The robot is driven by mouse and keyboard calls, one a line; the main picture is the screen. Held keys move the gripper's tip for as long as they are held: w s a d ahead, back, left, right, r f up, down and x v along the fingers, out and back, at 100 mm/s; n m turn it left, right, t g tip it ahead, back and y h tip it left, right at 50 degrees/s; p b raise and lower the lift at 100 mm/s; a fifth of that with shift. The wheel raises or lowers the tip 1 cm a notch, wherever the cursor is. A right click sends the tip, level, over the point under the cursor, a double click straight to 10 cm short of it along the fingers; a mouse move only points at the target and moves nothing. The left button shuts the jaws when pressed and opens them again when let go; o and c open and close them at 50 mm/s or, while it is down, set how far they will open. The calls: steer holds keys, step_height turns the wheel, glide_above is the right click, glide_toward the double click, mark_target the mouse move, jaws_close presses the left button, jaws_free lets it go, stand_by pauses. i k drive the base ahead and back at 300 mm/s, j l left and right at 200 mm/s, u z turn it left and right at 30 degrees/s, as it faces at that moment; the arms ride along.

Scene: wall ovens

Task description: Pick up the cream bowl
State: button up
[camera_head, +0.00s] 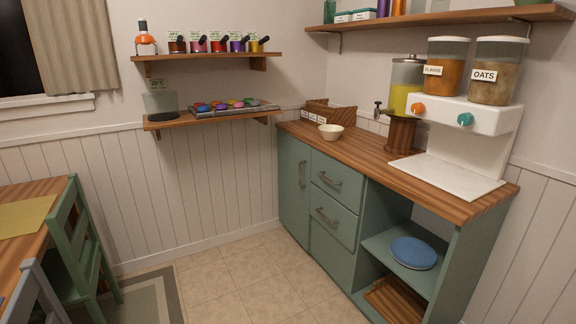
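The cream bowl (331,132) stands upright on the wooden countertop (360,150), near its back left part and close to the front edge. It is small and round with a flared rim, and its inside looks empty. Nothing blocks my view of it. My gripper is not in view.
Behind the bowl is a wooden box (328,112). A yellow drink dispenser (407,88) on a wooden stand is to its right, then a white cereal dispenser (470,112). Green cabinets (293,185) are below. The tiled floor (240,285) is clear; a green chair (80,245) is at left.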

mark_target(330, 132)
steer(key=i+u, duration=0.45)
steer(key=i, duration=1.4)
steer(key=i+z, duration=0.15)
steer(key=i, duration=0.35)
steer(key=i+j+z, duration=0.15)
steer(key=i, duration=0.35)
steer(key=i+j+z, duration=0.1)
steer(key=i, duration=0.4)
steer(key=i+j+z, duration=0.15)
steer(key=i, duration=0.35)
steer(key=j, duration=0.1)
